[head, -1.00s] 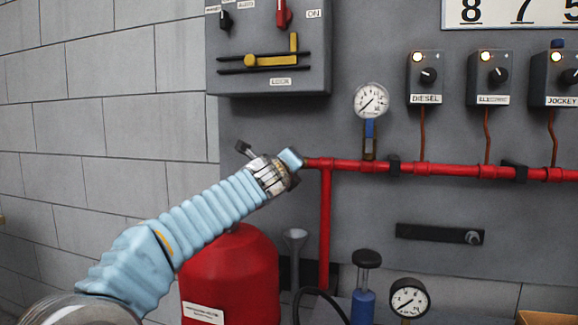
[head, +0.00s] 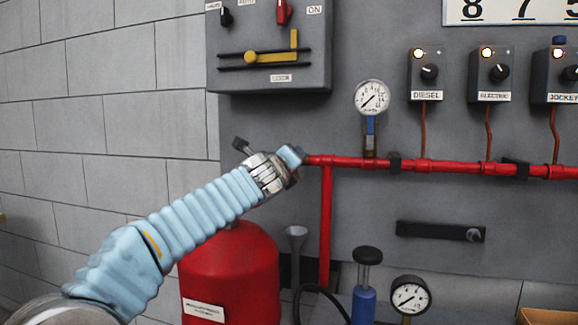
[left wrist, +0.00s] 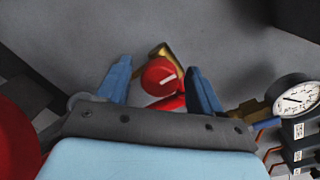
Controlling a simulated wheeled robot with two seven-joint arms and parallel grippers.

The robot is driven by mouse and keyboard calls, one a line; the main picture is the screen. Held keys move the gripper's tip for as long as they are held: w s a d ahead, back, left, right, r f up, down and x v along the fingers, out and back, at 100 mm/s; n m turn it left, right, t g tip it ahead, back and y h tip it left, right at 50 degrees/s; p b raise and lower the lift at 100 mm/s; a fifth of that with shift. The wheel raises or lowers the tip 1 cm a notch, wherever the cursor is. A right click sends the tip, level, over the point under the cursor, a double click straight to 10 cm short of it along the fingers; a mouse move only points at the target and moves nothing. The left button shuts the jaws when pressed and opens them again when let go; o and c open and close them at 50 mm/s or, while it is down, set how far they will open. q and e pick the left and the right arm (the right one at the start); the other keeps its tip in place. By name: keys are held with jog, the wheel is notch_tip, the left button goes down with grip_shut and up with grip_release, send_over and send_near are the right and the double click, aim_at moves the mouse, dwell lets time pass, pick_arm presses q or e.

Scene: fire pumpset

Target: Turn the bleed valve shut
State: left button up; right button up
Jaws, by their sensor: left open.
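The bleed valve shows in the left wrist view as a round red knob (left wrist: 160,76) with a white line on its face and a brass part (left wrist: 161,51) beside it. My left gripper (left wrist: 158,66) is open, with one blue finger on each side of the knob and visible gaps between. I cannot tell how far the fingertips reach along the knob. In the head view, my left gripper (head: 291,156) is at the left end of the red pipe (head: 445,167), and it hides the knob there. My right gripper is not in view.
A pressure gauge (head: 372,98) stands above the pipe, right of my gripper. A control box (head: 268,80) hangs above it. A red tank (head: 232,270) stands below my arm. A blue-bodied pump (head: 364,300) and another gauge (head: 410,297) are lower right.

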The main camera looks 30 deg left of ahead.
pick_arm(q)
jog(key=b+v, duration=0.2)
jog(key=v, duration=1)
jog(key=shift+s+b, duration=0.2)
jog(key=shift+b, duration=0.1)
